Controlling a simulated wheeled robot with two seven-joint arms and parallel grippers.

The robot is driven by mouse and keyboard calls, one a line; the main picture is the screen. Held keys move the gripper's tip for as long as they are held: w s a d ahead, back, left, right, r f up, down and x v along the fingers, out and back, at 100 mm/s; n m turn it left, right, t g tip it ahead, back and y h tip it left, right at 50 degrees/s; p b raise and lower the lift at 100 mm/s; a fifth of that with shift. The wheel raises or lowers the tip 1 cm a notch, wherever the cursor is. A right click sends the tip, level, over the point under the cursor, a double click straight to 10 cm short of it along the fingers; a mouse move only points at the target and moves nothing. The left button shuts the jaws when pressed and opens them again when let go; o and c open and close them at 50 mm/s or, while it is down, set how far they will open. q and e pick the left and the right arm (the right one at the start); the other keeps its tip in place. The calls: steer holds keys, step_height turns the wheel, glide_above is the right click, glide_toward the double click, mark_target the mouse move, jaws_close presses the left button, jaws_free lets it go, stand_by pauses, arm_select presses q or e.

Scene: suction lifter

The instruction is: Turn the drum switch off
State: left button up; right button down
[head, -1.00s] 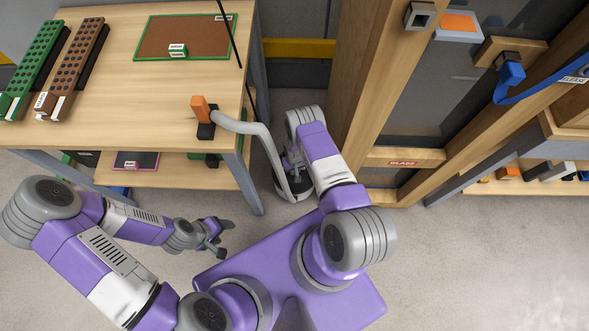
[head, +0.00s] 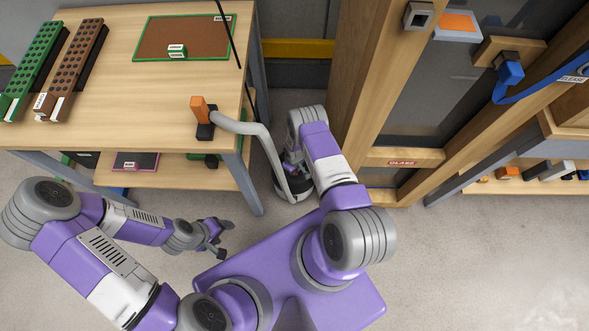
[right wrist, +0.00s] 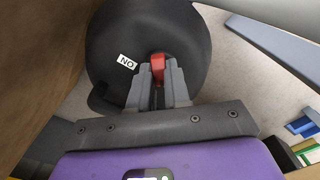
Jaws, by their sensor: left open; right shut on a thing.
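The drum (head: 291,195) stands on the floor beside the table leg, with a grey hose rising from it; my right arm partly covers it. In the right wrist view the dark drum top (right wrist: 125,40) fills the upper middle. It bears a white label (right wrist: 126,62) that reads "ON" upside down and a red switch (right wrist: 158,66). My right gripper (right wrist: 158,84) is shut on the red switch, between its grey fingertips. My left gripper (head: 222,239) is open and empty over the floor, left of my base and well apart from the drum.
A wooden table (head: 185,98) stands at the left, with an orange-handled lifter (head: 200,108) at its near right corner. Floor at the lower right is clear.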

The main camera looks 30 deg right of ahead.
steer(key=c, duration=1.1)
jaws_free()
step_height(320, 180, up, 8)
steer(key=p, duration=0.3)
steer(key=shift+f, duration=0.2)
